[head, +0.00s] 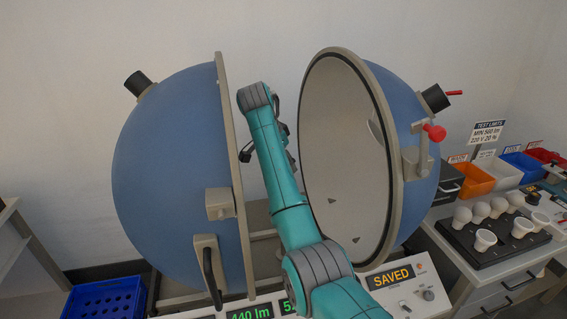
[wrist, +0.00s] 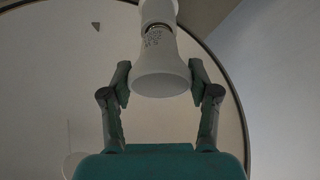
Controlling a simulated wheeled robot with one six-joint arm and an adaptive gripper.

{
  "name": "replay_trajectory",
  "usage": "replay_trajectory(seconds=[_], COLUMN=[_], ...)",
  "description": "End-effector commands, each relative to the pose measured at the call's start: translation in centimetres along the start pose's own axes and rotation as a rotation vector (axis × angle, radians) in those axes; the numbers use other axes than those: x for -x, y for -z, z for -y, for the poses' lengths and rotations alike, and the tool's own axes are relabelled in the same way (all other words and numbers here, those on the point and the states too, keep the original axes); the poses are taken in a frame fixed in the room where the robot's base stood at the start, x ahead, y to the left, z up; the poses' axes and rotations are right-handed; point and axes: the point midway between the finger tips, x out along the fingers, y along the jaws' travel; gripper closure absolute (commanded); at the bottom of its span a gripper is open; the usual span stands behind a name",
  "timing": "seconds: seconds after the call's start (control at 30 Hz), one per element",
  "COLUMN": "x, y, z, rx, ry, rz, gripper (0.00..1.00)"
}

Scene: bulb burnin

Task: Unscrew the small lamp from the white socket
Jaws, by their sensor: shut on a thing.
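The small lamp (wrist: 160,68) is a white reflector lamp with a flared face and small dark print on its neck. In the wrist view its narrow end meets the white socket (wrist: 158,10) at the top edge, with a thin metallic band between them. My gripper (wrist: 160,80) is shut on the lamp, one finger at each side of its wide part. In the head view my arm reaches between the two halves of the open blue sphere. The lamp and socket cannot be made out there.
The left sphere half (head: 165,170) and the right half (head: 345,160) stand close on both sides of my arm. A black tray (head: 490,255) with several white lamps is on the right bench, near an orange bin (head: 472,180). A display (head: 392,278) reads SAVED.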

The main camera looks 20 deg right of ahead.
Motion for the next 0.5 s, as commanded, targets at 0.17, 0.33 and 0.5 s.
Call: replay_trajectory(seconds=[0.17, 0.33, 0.5], x=[-0.13, -0.12, -0.1], y=[0.05, 0.07, 0.16], z=[-0.1, -0.08, -0.1], rx=[0.182, 0.376, 0.571], ry=[0.079, 0.16, 0.242], rz=[-0.001, 0.0, 0.001], gripper=[0.74, 0.74, 0.74])
